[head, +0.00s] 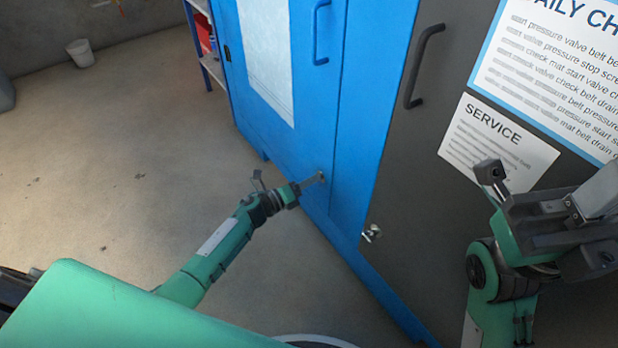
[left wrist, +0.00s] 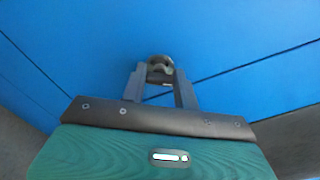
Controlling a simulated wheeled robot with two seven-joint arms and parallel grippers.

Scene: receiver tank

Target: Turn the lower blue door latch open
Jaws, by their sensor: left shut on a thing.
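The lower blue door latch is a small metal piece (head: 322,175) low on the blue cabinet door (head: 312,130), near the door's seam. My left gripper (head: 314,181) reaches it from the left and is shut on it. In the left wrist view the latch (left wrist: 160,66) sits between the tips of the two grey fingers (left wrist: 161,78), which partly hide it. How far the latch is turned is hard to tell. My right gripper (head: 590,205) is at the right, in front of the dark door; its fingertips run out of view.
A dark grey door (head: 400,150) with a black handle (head: 420,65) and a small metal latch (head: 372,233) stands right of the blue door. A blue handle (head: 318,32) is higher up. A shelf (head: 205,45) stands behind. The floor at left is clear, with a bucket (head: 80,53) far back.

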